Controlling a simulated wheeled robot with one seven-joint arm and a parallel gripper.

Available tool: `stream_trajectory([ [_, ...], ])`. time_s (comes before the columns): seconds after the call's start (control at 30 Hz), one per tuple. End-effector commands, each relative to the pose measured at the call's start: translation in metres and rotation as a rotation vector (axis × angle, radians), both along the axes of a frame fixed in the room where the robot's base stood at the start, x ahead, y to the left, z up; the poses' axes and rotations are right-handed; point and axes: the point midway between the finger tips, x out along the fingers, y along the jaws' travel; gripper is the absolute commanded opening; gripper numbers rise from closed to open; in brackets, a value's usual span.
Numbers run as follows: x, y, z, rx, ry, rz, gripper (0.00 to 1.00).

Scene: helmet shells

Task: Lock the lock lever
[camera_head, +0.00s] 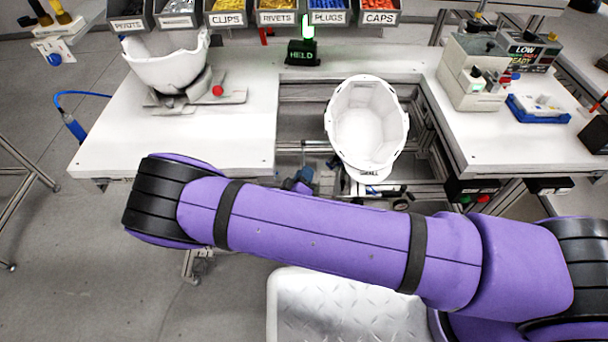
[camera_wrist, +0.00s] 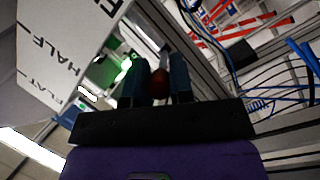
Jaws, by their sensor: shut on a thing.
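The rest of the lever is hidden by the fingers and the dark gripper body. A white plate (camera_wrist: 62,50) beside it on the left carries the marks FLAT and HALF and a third, cut-off word. In the head view a white helmet shell (camera_head: 366,122) sits open side up in the gap of the bench.
A sign reading HELD (camera_head: 303,54) with a green light stands behind the shell. A second shell (camera_head: 168,62) rests on a stand at the left. Labelled bins (camera_head: 276,18) line the back. In the wrist view, metal rails and blue cables (camera_wrist: 292,92) lie close on the right.

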Motion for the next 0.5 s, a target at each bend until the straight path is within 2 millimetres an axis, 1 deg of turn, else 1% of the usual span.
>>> stream_trajectory([
  [0.17, 0.000, 0.000, 0.005, 0.002, 0.030, -0.002, 0.00],
  [0.5, -0.002, 0.000, 0.023, 0.010, 0.203, -0.003, 0.00],
])
